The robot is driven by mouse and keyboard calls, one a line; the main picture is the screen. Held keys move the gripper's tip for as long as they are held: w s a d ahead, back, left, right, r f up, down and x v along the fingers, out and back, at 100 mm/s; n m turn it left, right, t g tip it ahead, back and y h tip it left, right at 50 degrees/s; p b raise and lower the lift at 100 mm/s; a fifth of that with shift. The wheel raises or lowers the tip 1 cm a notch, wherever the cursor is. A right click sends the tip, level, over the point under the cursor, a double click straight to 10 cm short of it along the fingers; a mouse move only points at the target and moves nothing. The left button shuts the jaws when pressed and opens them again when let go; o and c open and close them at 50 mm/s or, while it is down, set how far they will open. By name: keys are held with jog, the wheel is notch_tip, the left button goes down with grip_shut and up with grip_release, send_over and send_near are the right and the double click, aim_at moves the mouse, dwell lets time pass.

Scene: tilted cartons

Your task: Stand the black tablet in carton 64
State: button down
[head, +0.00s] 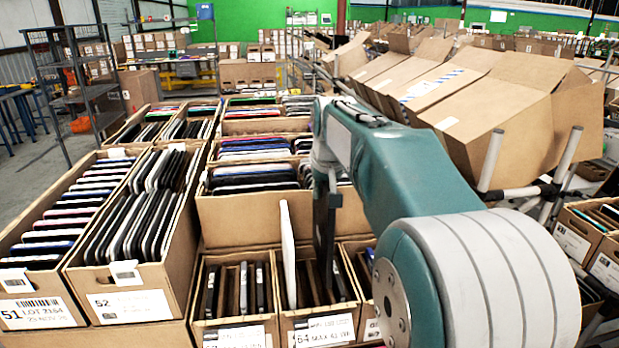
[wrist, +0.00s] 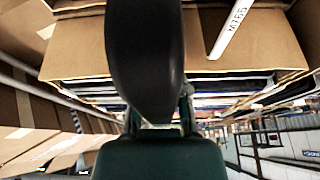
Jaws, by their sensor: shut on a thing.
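Carton 64 (head: 323,332) stands in the front row, its number on the front label. My gripper (head: 325,182) is above it and shut on the black tablet (head: 324,235). The tablet hangs nearly upright, seen almost edge-on, its lower part down at the carton's opening; I cannot tell whether it touches the bottom. A white tablet (head: 288,255) stands tall in the carton, left of the black one. Darker items stand lower inside.
The neighbouring carton (head: 235,335) at left holds dark upright items. Carton 52 (head: 130,305) and carton 51 (head: 40,312) are full of devices. A larger carton (head: 240,222) stands directly behind. Tilted open cartons (head: 490,110) lie on a rack at right.

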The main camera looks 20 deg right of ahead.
aim_at(328, 187)
jog(key=shift+w+f, duration=0.15)
jog(key=shift+f, duration=2.2)
jog(key=shift+w+f, duration=0.15)
jog(key=shift+f, duration=2.2)
jog(key=shift+f, duration=0.3)
jog(key=c, duration=0.5)
grip_release()
jog(key=shift+c, duration=0.2)
jog(key=v, duration=1.2)
